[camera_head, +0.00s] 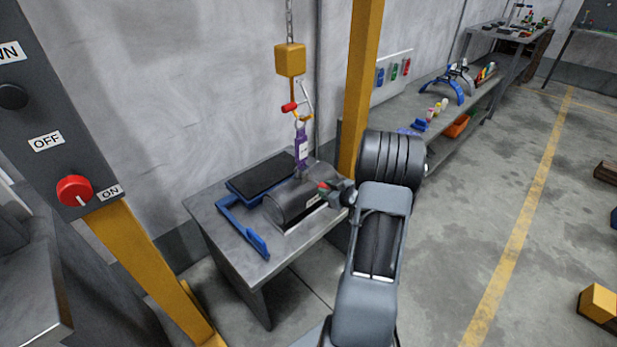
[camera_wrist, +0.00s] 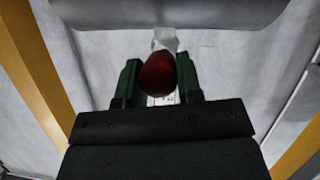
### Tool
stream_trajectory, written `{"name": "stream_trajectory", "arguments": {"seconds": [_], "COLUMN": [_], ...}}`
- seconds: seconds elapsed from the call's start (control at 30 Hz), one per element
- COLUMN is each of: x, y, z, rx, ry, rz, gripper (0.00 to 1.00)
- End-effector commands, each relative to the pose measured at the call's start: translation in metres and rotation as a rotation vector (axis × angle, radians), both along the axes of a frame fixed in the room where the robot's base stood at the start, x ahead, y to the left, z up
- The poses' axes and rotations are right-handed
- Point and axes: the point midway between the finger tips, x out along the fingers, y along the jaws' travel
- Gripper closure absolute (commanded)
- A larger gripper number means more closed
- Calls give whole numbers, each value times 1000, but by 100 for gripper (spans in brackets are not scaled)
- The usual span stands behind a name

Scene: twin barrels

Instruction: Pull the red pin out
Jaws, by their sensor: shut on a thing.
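The red pin shows its rounded red end (camera_wrist: 157,75) between the two green fingers of my gripper (camera_wrist: 158,84) in the wrist view. My gripper is shut on it. In the head view my gripper (camera_head: 329,190) is at the right end of a dark grey barrel (camera_head: 288,202), and a bit of the red pin (camera_head: 322,186) shows at the fingertips. The barrel lies on its side on a grey metal table (camera_head: 228,236). Whether the pin's shaft is still seated in the barrel is hidden.
A purple strap (camera_head: 301,148) hangs above the barrel from a chain hoist with a yellow block (camera_head: 290,60). A blue frame (camera_head: 243,228) lies on the table. A yellow post (camera_head: 361,80) stands close behind my arm. Open floor (camera_head: 450,200) lies to the right.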

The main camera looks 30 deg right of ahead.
Motion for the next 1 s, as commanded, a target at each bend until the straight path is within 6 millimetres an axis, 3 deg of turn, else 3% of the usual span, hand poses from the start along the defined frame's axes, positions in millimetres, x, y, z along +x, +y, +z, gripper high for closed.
{"name": "stream_trajectory", "arguments": {"seconds": [1.0], "x": [-49], "y": [-9], "z": [-1], "rx": [0], "ry": [-1], "rz": [-1], "gripper": [99]}}
